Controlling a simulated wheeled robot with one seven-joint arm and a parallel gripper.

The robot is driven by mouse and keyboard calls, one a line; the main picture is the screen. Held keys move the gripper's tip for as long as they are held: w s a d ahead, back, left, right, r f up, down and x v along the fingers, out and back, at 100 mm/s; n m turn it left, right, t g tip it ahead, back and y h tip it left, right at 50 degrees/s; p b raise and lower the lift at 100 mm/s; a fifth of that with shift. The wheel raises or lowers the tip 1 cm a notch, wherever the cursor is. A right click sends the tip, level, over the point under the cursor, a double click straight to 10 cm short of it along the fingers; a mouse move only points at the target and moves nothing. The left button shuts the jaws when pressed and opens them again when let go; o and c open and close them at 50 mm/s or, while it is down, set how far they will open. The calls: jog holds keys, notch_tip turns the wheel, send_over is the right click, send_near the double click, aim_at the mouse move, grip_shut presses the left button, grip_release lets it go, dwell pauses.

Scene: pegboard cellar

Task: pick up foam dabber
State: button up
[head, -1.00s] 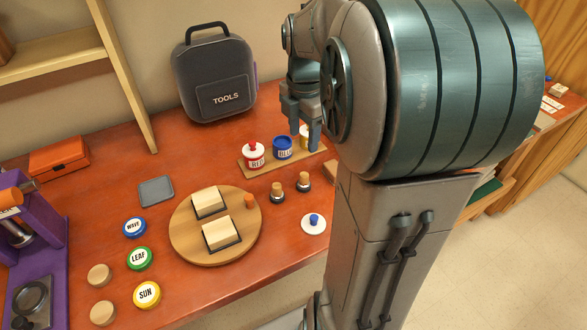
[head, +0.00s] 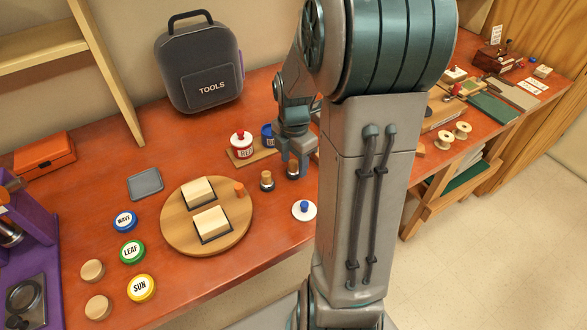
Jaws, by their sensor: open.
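Two small dabbers with wooden handles and dark round bases stand upright on the red-brown table, in front of the paint jars. The left dabber (head: 266,181) is in clear view. The right dabber (head: 292,170) is partly covered by my gripper (head: 294,166). My gripper points down with its fingers open, at or just above the right dabber. I cannot tell whether the fingers touch it.
A red-labelled jar (head: 242,144) and a blue jar (head: 268,136) stand on a wooden strip behind. A white lid with a blue knob (head: 304,210) lies in front. A round board (head: 177,235) with two cream blocks is at left.

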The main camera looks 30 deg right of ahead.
aim_at(294, 161)
jog(key=shift+f, duration=0.4)
jog(key=shift+c, duration=0.3)
jog(key=c, duration=1)
jog(key=shift+r, duration=0.1)
grip_shut()
notch_tip(294, 161, up, 4)
jog(key=shift+r, duration=0.1)
jog(key=d+r+b, duration=0.1)
jog(key=d+r, duration=0.5)
jog(key=d, duration=0.5)
jog(key=shift+s+d+r, duration=0.3)
jog(key=shift+s+r, duration=0.05)
jog(key=shift+s, duration=0.05)
